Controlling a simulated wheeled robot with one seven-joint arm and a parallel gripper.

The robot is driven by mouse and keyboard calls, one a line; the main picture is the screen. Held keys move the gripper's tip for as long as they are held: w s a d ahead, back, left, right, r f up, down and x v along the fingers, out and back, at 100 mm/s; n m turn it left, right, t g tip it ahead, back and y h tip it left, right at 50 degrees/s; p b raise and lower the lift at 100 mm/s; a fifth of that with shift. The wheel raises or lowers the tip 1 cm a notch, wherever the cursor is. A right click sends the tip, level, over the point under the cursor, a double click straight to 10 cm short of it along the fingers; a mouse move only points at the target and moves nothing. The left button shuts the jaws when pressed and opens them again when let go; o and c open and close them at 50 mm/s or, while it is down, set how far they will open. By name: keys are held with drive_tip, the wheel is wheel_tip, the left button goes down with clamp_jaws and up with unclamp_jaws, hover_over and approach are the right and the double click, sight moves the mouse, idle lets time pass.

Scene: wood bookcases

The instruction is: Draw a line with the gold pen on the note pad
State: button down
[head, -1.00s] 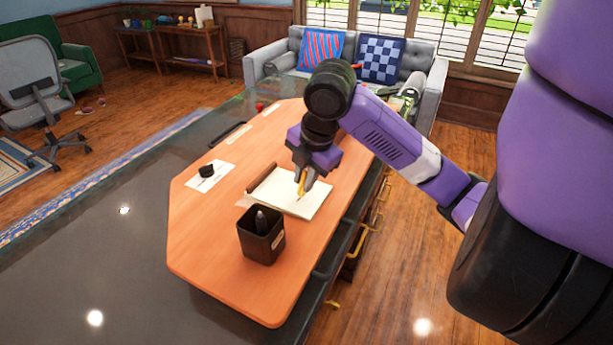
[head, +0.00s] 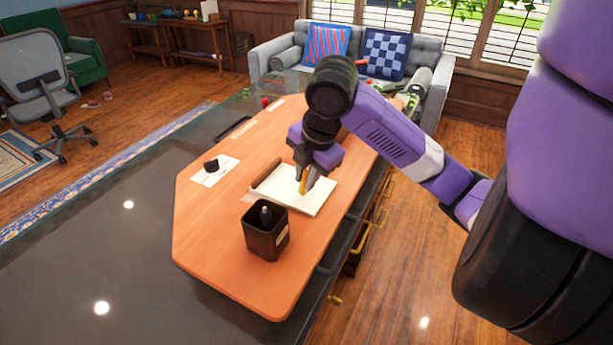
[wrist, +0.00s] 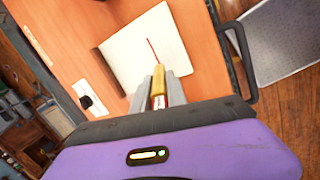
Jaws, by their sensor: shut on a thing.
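My gripper (head: 305,183) is shut on the gold pen (head: 303,187) and holds it over the note pad. In the wrist view the gold pen (wrist: 158,85) points up the picture between the two grey fingers. The note pad (head: 317,202) lies open on the wooden board, with cream pages and a brown edge on its left. In the wrist view the note pad (wrist: 125,60) bears a thin red line (wrist: 152,50), whose lower end is close to the pen tip. I cannot tell whether the tip touches the paper.
A dark pen cup (head: 266,236) with a pen in it stands in front of the note pad. A white card with a black object (head: 212,165) lies left of it. The orange wooden board (head: 215,250) has free room at its front left.

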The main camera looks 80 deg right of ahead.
drive_tip(key=shift+r+p, duration=3)
drive_tip(key=shift+r, duration=0.85)
